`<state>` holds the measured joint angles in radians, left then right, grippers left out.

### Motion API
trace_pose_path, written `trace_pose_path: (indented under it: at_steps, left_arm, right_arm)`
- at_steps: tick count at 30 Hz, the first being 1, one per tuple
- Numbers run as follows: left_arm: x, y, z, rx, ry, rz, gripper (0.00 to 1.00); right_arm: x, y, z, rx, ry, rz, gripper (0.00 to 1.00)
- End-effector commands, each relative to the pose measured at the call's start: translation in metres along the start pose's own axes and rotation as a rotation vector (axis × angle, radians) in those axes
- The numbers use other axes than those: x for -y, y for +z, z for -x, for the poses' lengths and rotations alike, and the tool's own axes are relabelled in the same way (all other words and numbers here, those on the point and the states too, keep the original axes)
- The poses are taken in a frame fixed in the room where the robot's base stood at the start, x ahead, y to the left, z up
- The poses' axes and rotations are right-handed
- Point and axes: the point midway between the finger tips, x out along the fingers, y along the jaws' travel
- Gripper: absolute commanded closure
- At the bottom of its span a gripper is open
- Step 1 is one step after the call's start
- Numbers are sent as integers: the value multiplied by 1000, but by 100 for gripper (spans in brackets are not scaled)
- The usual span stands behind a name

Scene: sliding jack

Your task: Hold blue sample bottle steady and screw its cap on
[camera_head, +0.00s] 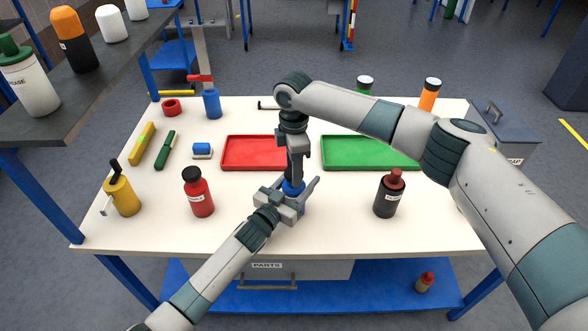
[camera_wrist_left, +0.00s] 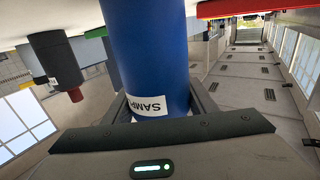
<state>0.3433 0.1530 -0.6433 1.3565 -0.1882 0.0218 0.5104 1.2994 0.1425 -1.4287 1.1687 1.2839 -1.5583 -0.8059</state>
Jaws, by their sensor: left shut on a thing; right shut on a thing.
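The blue sample bottle (camera_wrist_left: 150,50) stands near the front middle of the table. Its white label shows upside down in the left wrist view. My left gripper (camera_head: 293,200) is shut around the bottle's body from the front, a finger on each side. My right gripper (camera_head: 294,178) points straight down from above and is shut at the bottle's top. A blue piece (camera_head: 293,188), which looks like the cap, shows just under its fingertips. The seam between cap and bottle neck is hidden, so I cannot tell how they sit together.
A red bottle (camera_head: 198,194) stands to the left and a black bottle with a red cap (camera_head: 389,196) to the right. Behind are a red tray (camera_head: 232,165) and a green tray (camera_head: 345,165). The front strip of table is mostly clear.

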Motion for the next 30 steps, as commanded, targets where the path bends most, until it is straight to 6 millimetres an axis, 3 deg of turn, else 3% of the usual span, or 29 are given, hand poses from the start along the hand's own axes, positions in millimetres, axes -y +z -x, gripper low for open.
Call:
trace_pose_path:
  at_steps: [15,20,21,22,23,30]
  left_arm:
    - [0,0,0,1,-1,0,100]
    - [0,0,0,1,-1,0,100]
    - [0,0,0,1,-1,0,100]
    - [0,0,0,1,-1,0,100]
    - [0,0,0,1,-1,0,100]
    - [0,0,0,0,0,0,100]
  right_arm:
    - [1,-2,-1,-3,-3,-826,88]
    - [0,-2,0,-1,-1,-836,88]
    - [0,-2,0,-1,-1,-836,54]
    - [0,-2,0,-1,-1,-836,47]
    - [0,-1,0,-1,-1,-835,42]
    - [0,-1,0,-1,0,-834,42]
